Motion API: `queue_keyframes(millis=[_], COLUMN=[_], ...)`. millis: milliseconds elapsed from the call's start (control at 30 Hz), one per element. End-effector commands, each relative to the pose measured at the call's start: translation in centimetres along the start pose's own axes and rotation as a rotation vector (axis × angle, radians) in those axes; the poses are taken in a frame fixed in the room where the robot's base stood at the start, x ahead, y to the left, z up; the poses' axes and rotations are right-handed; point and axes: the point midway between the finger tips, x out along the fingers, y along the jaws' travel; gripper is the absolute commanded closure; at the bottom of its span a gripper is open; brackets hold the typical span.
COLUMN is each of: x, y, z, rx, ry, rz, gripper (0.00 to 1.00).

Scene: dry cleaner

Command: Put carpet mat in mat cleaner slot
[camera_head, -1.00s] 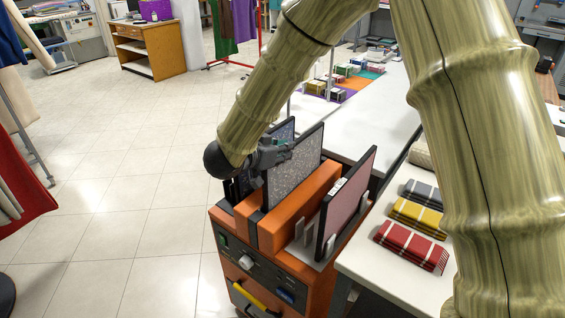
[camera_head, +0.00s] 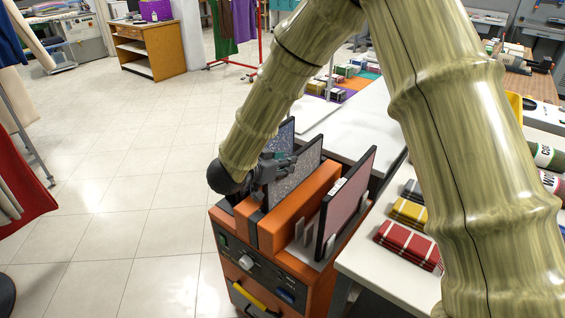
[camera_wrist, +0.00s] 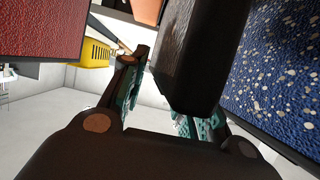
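The orange mat cleaner (camera_head: 300,208) stands in the middle of the head view, with upright mats in its slots. A grey speckled carpet mat (camera_head: 296,181) with a dark edge stands behind the orange block; its lower part is hidden. My gripper (camera_head: 275,167) is at this mat's upper left edge. In the wrist view the mat (camera_wrist: 190,60) lies between the converging fingers, the right one partly hidden behind it. My gripper appears shut on it, though the left contact is unclear. A blue speckled mat (camera_head: 283,138) stands behind it, also at right in the wrist view (camera_wrist: 275,80).
A pinkish-red mat (camera_head: 350,200) stands upright at the cleaner's right side. Folded red (camera_head: 408,245) and yellow (camera_head: 410,212) cloths lie on the white table to the right. My arm hides part of that table.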

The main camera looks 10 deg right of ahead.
Motion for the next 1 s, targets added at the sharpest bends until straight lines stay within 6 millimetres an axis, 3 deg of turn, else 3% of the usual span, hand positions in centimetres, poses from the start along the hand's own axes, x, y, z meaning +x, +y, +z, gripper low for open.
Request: queue_keyframes(millis=[367,467,1000], x=[-0.1,-1.1,-10.2], y=[0.0,0.0,-0.1], z=[-0.3,-0.2,-0.2], rx=[0.001,0.000,0.000], ry=[0.000,0.000,0.002], rz=[-0.001,-0.001,-0.002], gripper=[0.65,0.65,0.65])
